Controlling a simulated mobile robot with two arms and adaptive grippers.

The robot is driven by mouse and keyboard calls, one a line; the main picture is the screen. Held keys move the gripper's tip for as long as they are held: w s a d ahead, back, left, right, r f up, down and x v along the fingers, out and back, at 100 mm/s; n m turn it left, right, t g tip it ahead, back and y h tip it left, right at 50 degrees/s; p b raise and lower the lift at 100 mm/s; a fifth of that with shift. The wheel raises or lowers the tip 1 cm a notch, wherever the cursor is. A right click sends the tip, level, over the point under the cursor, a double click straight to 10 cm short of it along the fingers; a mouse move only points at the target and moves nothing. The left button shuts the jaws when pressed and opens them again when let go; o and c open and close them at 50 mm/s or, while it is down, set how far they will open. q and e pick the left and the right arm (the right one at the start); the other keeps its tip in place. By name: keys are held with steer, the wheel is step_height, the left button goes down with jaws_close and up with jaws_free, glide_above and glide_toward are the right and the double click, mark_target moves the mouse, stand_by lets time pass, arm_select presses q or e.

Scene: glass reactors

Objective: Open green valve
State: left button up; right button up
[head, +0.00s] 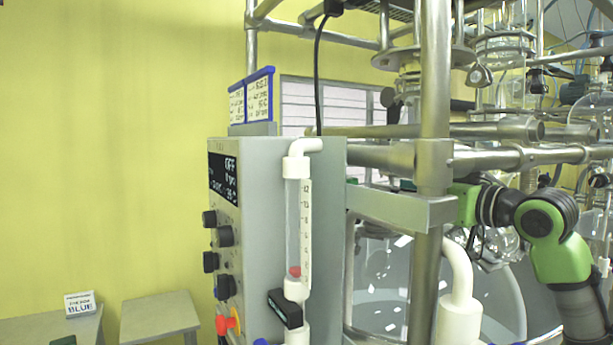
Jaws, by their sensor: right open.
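I cannot make out a green valve for certain in the head view. A small dark green piece (406,184) shows just left of the metal post, above the flat bracket, too hidden to identify. My right arm comes in from the right behind the frame, and its gripper end (463,204) is at the metal post. The post and bracket hide most of the gripper. Its fingertips do not show clearly, and nothing is seen held in it. My left gripper is out of view.
A grey control box (268,230) with knobs, a flow tube (299,230) and an orange-red valve (229,322) stands in front. The vertical metal post (432,110) and pipes crowd the right. Glass vessels (385,275) sit behind. A grey stool (160,316) is at lower left.

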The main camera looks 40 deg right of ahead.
mark_target(355, 182)
steer(key=w+p, duration=0.4)
steer(key=w, duration=0.1)
steer(key=w+p, duration=0.4)
steer(key=w, duration=0.2)
steer(key=shift+a+r, duration=0.15)
steer(key=shift+w+f+p, duration=0.25)
steer(key=shift+w+p, duration=0.05)
steer(key=shift+w, duration=0.2)
steer(key=shift+c, duration=0.4)
steer(key=shift+y, duration=0.3)
steer(key=c, duration=1)
